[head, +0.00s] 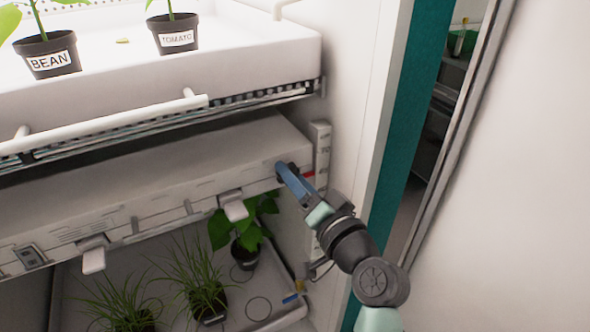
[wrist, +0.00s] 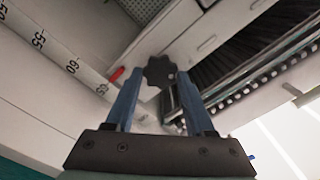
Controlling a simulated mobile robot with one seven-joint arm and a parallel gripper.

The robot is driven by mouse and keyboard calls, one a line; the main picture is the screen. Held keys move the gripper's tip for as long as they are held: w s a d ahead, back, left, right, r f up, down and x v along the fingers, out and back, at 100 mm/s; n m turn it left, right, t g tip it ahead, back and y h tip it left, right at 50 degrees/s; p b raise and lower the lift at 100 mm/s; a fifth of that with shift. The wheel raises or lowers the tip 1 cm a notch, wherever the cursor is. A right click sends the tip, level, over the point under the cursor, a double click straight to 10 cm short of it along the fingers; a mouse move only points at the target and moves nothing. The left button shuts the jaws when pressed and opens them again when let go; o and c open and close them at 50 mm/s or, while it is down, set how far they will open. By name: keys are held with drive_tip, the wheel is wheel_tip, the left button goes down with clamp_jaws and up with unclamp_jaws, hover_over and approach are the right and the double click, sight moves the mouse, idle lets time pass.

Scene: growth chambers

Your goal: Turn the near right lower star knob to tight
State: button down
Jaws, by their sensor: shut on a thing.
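The star knob (wrist: 159,71) is dark, with a lobed rim. In the head view the knob (head: 281,168) shows partly at the right end of the white light unit's front, mostly hidden by my fingers. My gripper (head: 285,172) reaches it from the lower right with its blue fingers. In the wrist view my gripper (wrist: 160,76) has one fingertip on each side of the knob and is shut on it. How tight the knob is cannot be told.
A numbered scale (head: 320,145) with a red pointer (wrist: 116,74) stands beside the knob. A white tray (head: 210,70) with bean and tomato pots is above. A lower tray (head: 262,283) holds several plants. A teal door edge (head: 398,130) is at right.

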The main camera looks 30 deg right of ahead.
drive_tip(key=shift+f+m+p, duration=0.15)
drive_tip(key=shift+m+p, duration=2.2)
drive_tip(key=shift+m, duration=1.85)
drive_tip(key=shift+c, duration=1.3)
unclamp_jaws()
drive_tip(key=shift+d, duration=0.1)
drive_tip(key=s, duration=1.3)
drive_tip(key=shift+b, duration=0.45)
